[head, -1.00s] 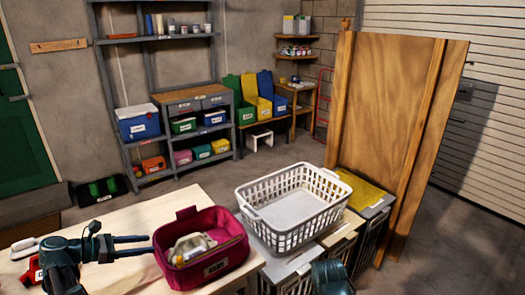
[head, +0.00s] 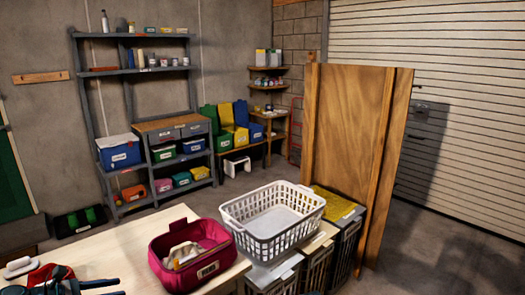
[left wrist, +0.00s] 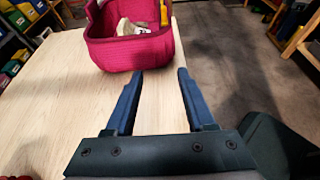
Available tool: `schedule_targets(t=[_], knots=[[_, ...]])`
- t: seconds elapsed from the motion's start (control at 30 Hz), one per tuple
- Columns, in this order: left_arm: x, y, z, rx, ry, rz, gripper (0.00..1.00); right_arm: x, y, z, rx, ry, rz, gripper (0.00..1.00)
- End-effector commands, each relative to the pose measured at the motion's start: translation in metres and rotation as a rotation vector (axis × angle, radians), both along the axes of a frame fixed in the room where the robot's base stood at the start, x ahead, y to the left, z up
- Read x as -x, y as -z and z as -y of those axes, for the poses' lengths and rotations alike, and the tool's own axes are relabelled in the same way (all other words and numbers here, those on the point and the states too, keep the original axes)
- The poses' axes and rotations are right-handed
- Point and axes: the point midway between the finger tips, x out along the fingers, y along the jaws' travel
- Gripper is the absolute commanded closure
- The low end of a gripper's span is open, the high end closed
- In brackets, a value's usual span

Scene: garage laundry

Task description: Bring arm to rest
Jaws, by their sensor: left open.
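My left gripper (head: 112,286) is low at the left of the head view, over the pale wooden table (head: 100,252). In the left wrist view my left gripper (left wrist: 160,74) shows its two blue fingers apart, with nothing between them but table top. My right gripper is not in view.
A white laundry basket (head: 275,245) sits on dark crates right of the table. A wooden panel (head: 345,150) stands behind it. A white-handled brush (head: 20,267) and a red item (head: 45,274) lie at the table's left. Grey shelves (head: 135,72) stand at the wall. Floor is open at right.

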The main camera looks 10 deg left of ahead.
Motion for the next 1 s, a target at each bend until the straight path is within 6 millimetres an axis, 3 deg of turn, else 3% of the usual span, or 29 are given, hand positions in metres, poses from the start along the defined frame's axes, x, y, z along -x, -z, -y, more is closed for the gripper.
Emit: schedule_targets(t=[0.37,0.57,0.77,1.0], knots=[[-0.016,0.013,0.039,-0.107,0.121,-0.007,0.45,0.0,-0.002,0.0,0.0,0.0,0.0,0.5],[-0.027,0.025,0.076,-0.207,0.24,-0.005,0.45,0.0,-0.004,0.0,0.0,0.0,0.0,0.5],[-0.037,0.042,0.127,-0.35,0.421,0.009,0.45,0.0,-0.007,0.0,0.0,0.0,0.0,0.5],[-0.037,0.072,0.226,-0.64,0.84,0.081,0.45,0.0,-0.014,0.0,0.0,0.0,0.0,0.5]])
